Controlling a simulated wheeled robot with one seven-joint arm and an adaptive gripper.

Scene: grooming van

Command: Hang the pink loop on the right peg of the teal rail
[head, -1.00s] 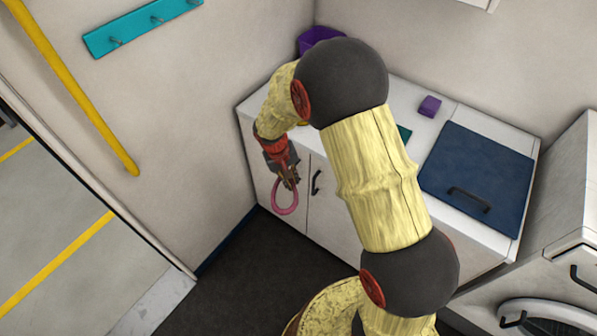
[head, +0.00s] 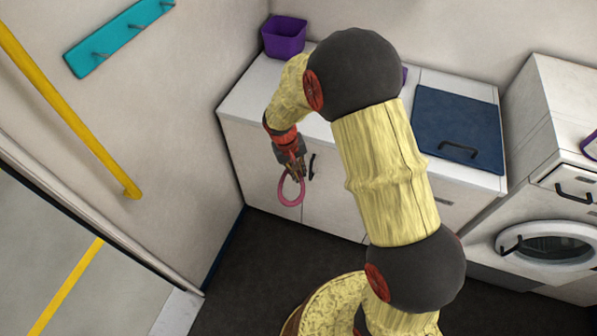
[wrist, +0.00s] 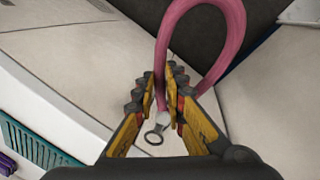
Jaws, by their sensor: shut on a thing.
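The pink loop (head: 291,201) hangs from my gripper (head: 290,172) in front of the white cabinet doors. In the wrist view the loop (wrist: 238,40) rises from between my yellow fingers (wrist: 168,105), which are shut on it near a small metal ring. The teal rail (head: 118,38) is on the left wall at the upper left, apart from my gripper and higher. Its right peg (head: 168,4) sits by the top edge of the head view. The middle peg (head: 135,27) and left peg (head: 99,54) show too. No loop hangs on them.
A purple bin (head: 284,37) stands on the white counter (head: 252,88) in the corner. A dark blue lid (head: 458,125) lies further right. A yellow grab bar (head: 70,115) runs down the left wall. Dark floor (head: 250,270) lies open below the cabinet.

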